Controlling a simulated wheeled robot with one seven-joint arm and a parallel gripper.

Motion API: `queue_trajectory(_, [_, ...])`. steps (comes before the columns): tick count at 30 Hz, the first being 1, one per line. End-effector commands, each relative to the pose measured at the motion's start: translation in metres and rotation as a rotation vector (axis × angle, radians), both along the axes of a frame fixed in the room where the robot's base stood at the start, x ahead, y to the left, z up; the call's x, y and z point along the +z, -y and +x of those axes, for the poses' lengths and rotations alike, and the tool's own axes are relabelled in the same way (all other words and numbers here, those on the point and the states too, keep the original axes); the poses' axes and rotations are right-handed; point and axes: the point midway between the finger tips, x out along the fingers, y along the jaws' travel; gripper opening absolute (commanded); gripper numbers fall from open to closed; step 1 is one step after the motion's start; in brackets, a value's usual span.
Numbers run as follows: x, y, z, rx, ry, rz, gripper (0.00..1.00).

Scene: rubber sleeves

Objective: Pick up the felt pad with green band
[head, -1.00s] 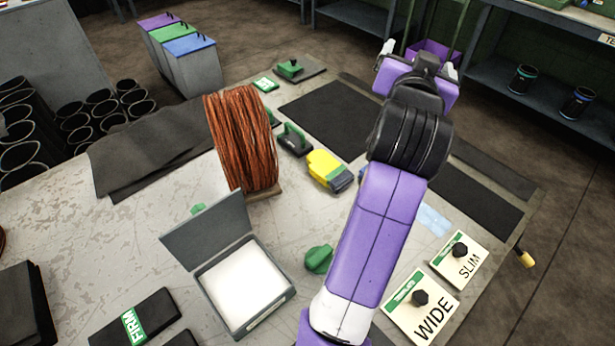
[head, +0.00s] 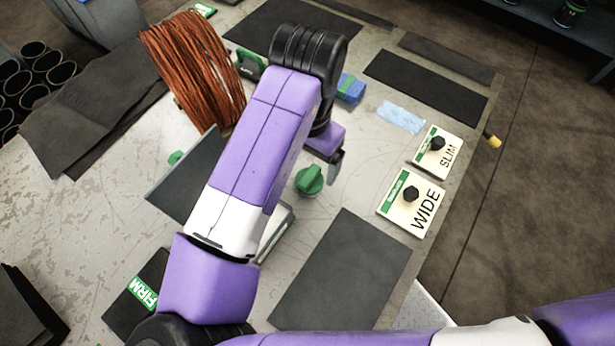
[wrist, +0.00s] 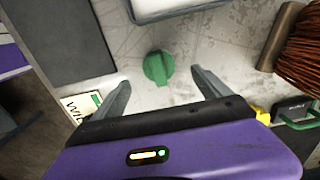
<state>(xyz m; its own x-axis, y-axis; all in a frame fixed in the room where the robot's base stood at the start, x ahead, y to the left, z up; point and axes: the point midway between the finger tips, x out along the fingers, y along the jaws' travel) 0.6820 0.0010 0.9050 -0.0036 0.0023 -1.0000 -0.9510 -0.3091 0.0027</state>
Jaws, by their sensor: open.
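A blue block with a green band (head: 350,88) lies on the table right of my forearm in the head view. It best fits the felt pad, but I cannot tell its material. A black pad with a green FIRM label (head: 142,292) lies at the lower left, partly behind my arm. My gripper (head: 333,168) points down over the table, open and empty, partly hidden by my arm. In the wrist view a round green knob-like piece (wrist: 157,67) lies between and beyond the open fingers (wrist: 160,80). This piece also shows in the head view (head: 309,181).
A copper wire spool (head: 193,65) stands at the left. A lidded box, its lid (head: 190,175) raised, is partly behind my arm. SLIM (head: 438,146) and WIDE (head: 411,203) plates with black knobs lie at the right.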

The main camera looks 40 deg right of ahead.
Motion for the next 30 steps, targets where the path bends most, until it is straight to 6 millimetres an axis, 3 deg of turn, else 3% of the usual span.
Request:
queue_trajectory(15, [-0.061,0.0,-0.003,0.001,0.002,-0.002,0.87])
queue_trajectory(23, [-0.064,0.001,-0.003,-0.001,0.003,-0.002,0.87])
queue_trajectory(24, [-0.064,0.001,-0.003,0.0,0.003,-0.002,0.85])
queue_trajectory(30, [-0.064,0.001,-0.003,0.0,0.004,-0.002,0.46])
